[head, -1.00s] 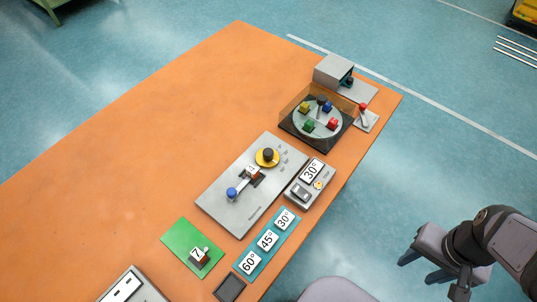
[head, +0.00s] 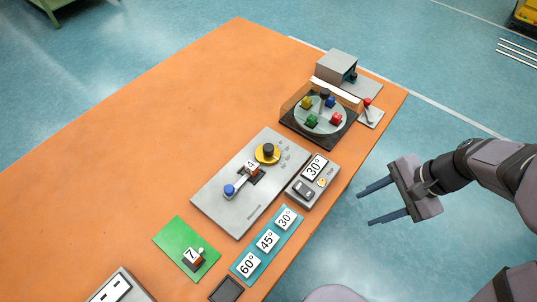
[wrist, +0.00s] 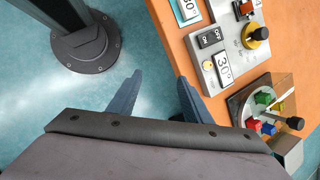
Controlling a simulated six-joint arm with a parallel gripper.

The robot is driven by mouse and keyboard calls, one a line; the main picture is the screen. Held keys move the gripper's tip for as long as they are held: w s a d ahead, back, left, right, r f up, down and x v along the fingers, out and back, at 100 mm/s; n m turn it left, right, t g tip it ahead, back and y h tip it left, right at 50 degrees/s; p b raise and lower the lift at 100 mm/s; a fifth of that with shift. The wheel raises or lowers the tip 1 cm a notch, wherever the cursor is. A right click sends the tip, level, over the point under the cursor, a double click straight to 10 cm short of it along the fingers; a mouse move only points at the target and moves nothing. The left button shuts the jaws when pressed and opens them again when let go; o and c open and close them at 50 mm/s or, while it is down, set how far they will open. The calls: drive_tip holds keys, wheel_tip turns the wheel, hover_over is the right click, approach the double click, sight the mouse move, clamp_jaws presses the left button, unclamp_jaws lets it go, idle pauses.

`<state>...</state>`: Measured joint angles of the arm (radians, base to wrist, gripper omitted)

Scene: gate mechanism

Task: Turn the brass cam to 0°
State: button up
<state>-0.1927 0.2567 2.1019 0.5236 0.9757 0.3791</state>
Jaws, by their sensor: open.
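The brass cam (head: 267,153) is a yellow disc with a black knob, on a grey plate (head: 222,210) in the middle of the table. It also shows in the wrist view (wrist: 254,37). A bar with a blue knob (head: 229,190) and a block marked 4 lies beside the cam on the plate. The marks on the plate near the cam are too small to read. My gripper (head: 365,206) is open and empty, off the table's right edge and well apart from the cam. Its two fingers show in the wrist view (wrist: 158,95).
A grey box (head: 313,181) with a 30° card and a switch stands beside the plate. A turntable (head: 318,119) with coloured blocks stands behind. Cards 60°, 45° and 30° lie on a teal strip (head: 258,251). A green mat (head: 172,237) holds a block marked 7. The table's left side is clear.

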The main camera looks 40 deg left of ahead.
sight(269, 147)
drive_tip(key=w+a+f+m+y+b, duration=0.1)
drive_tip(key=a, duration=0.4)
drive_tip(key=w+a+f+m+g+y+b, duration=0.1)
drive_tip(key=a+y+b, duration=0.1)
drive_tip(key=a, duration=0.4)
drive_tip(key=w+a+f+m+g+y+b, duration=0.1)
drive_tip(key=a+m, duration=0.1)
drive_tip(key=a, duration=0.3)
drive_tip(key=shift+w+a+f+y, duration=0.25)
drive_tip(key=shift+y, duration=0.05)
drive_tip(key=a+y+b, duration=0.1)
drive_tip(key=a, duration=0.2)
drive_tip(key=a+m+g+y+b, duration=0.1)
drive_tip(key=a, duration=0.2)
drive_tip(key=a+m, duration=0.1)
drive_tip(key=a, duration=0.2)
drive_tip(key=shift+w+r+g+y+b, duration=0.25)
drive_tip(key=shift+w+g+y+b, duration=0.05)
drive_tip(key=shift+g+y+b, duration=0.1)
drive_tip(key=shift+a+r+m, duration=0.2)
drive_tip(key=shift+a+m, duration=0.1)
drive_tip(key=shift+a, duration=0.1)
drive_tip(key=shift+p+x, duration=0.4)
drive_tip(key=shift+x, duration=3.2)
drive_tip(key=c, duration=1.1)
